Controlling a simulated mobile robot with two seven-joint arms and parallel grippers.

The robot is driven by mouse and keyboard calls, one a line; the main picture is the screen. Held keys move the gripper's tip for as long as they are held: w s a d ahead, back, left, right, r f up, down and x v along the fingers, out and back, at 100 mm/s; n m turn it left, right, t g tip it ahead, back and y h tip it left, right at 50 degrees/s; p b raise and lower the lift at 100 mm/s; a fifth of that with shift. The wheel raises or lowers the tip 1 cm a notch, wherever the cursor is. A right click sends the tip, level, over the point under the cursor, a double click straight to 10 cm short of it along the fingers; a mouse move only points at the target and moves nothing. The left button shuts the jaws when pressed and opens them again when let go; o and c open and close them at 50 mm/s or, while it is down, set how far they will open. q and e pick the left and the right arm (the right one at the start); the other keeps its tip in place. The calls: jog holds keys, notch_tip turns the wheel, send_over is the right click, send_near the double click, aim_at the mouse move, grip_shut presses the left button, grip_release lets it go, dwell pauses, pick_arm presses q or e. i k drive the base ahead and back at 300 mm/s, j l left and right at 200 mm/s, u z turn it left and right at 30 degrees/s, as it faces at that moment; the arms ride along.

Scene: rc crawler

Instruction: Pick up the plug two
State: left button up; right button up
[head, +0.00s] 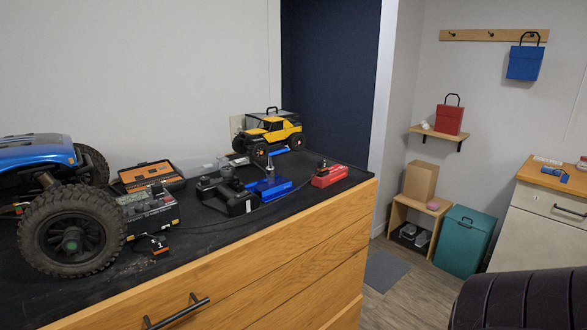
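I cannot tell for sure which thing is plug two. A small dark piece with an orange part and a white mark (158,244) lies on the black dresser top in front of the charger box (150,212). A blue block (269,188) and a red block (329,176) lie farther right, each with a small upright metal-looking piece on or behind it. A thin dark cable (225,220) runs across the top near them. Neither of my grippers shows in the head view.
A large blue crawler (72,232) fills the dresser's left end. A yellow crawler (270,131) stands at the back, and a black device (228,196) sits mid-top. The wooden dresser (270,280) has a dark handle. A dark ribbed shape (520,302) covers the lower right corner.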

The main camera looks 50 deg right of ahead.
aim_at(324, 170)
jog(key=z, duration=1.85)
jog(key=i+l+u, duration=0.2)
jog(key=i+l, duration=0.15)
jog(key=l, duration=0.25)
jog(key=i+l+u, duration=0.1)
jog(key=l, duration=0.25)
jog(key=i+l+u, duration=0.1)
jog(key=i+l, duration=0.15)
jog(key=i+l+u, duration=0.1)
jog(key=l, duration=0.35)
jog(key=i+l+u, duration=0.1)
jog(key=l, duration=0.25)
jog(key=i+l+u, duration=0.1)
jog(key=l, duration=0.3)
jog(key=i, duration=0.05)
